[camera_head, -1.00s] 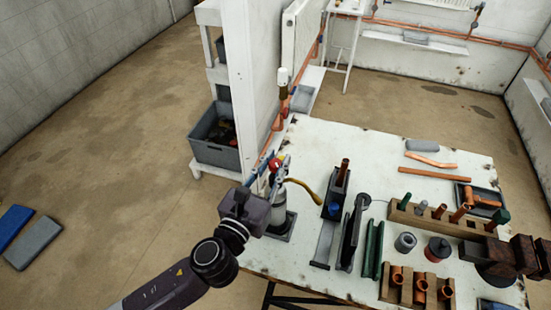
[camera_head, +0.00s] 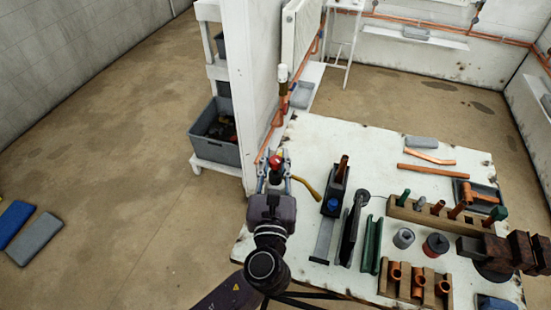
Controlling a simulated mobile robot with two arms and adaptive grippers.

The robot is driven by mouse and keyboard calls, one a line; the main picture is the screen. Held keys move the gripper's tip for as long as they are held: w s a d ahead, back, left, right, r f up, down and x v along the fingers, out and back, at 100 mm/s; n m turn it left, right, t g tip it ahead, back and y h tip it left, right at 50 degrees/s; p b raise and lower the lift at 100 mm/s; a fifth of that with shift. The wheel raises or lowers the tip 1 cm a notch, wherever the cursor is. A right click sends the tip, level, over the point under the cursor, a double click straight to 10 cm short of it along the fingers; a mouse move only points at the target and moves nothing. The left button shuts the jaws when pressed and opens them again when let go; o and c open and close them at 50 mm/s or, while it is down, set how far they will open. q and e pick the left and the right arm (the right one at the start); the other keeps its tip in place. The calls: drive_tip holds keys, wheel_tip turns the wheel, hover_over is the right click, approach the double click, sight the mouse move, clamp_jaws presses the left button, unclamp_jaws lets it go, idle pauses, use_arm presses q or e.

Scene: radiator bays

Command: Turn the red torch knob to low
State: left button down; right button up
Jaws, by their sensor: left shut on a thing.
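The red torch knob (camera_head: 276,161) shows at the top of the torch, at the left part of the white workbench. My left gripper (camera_head: 274,163) comes from below and its two fingers sit on either side of the knob, shut on it. The torch's brass tube (camera_head: 307,188) curves out to the right of the gripper. The grey torch body is mostly hidden behind my gripper and wrist. The knob's setting cannot be read.
The white workbench (camera_head: 350,136) carries a dark stand (camera_head: 336,192), green and black tools, wooden racks (camera_head: 414,213) with copper fittings, and cans. Copper pipes (camera_head: 432,170) lie at the back right. A white partition (camera_head: 250,90) stands close behind the torch.

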use_arm(q)
drive_tip(key=c, duration=1.6)
unclamp_jaws()
drive_tip(key=shift+s, duration=0.1)
drive_tip(key=s, duration=1.1)
drive_tip(key=shift+s+a, duration=0.3)
drive_tip(key=shift+s, duration=0.1)
